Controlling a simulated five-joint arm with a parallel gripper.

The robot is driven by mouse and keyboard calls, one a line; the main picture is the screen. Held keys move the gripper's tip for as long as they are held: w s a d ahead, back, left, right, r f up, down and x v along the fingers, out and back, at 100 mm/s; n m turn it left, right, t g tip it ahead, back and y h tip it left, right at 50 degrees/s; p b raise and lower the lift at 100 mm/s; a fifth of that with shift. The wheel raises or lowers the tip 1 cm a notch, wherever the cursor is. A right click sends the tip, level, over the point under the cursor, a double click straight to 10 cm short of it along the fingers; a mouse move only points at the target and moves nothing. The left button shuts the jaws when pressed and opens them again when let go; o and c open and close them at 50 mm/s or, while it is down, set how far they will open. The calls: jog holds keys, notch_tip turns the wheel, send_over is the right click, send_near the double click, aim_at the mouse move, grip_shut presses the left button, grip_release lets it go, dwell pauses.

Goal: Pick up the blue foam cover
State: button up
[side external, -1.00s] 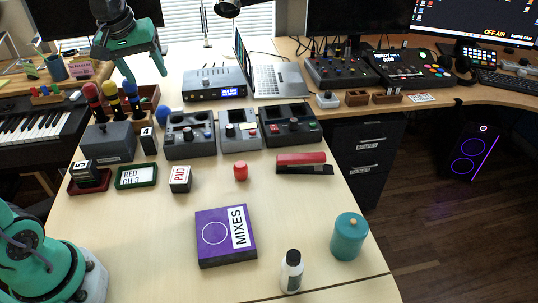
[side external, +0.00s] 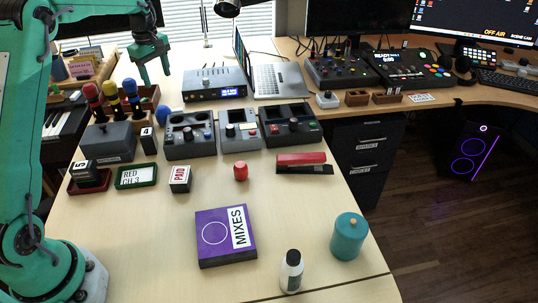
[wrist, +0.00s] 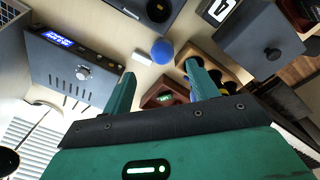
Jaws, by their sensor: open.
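The blue foam cover (side external: 162,115) looks like a small round ball on the table, just right of the wooden microphone rack. It also shows in the wrist view (wrist: 162,51), beyond the fingertips and between their lines. My gripper (side external: 156,78) is open and empty, raised above the table behind the rack and the cover. In the wrist view my gripper (wrist: 160,70) has its two fingers spread, with nothing between them. A second blue top (side external: 131,88) is on a microphone in the rack, beside red and yellow ones.
The wooden rack (side external: 150,94) stands close left of the cover. A grey lidded box (side external: 108,143) and a dark device (side external: 190,148) stand in front. An audio unit (side external: 215,85) is to the right, with a laptop (side external: 278,80) beyond. The nearer table has free room.

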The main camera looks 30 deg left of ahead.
aim_at(161, 106)
jog(key=shift+n+g, duration=0.3)
jog(key=shift+n, duration=0.6)
jog(key=a+f, duration=0.1)
jog(key=f, duration=0.1)
jog(key=w+a+f, duration=0.1)
jog(key=a+f, duration=0.1)
jog(key=shift+a, duration=0.3)
jog(key=shift+f, duration=3.35)
jog(key=shift+f, duration=0.1)
jog(key=shift+w+f, duration=0.1)
jog(key=shift+f, duration=2.4)
jog(key=c, duration=0.7)
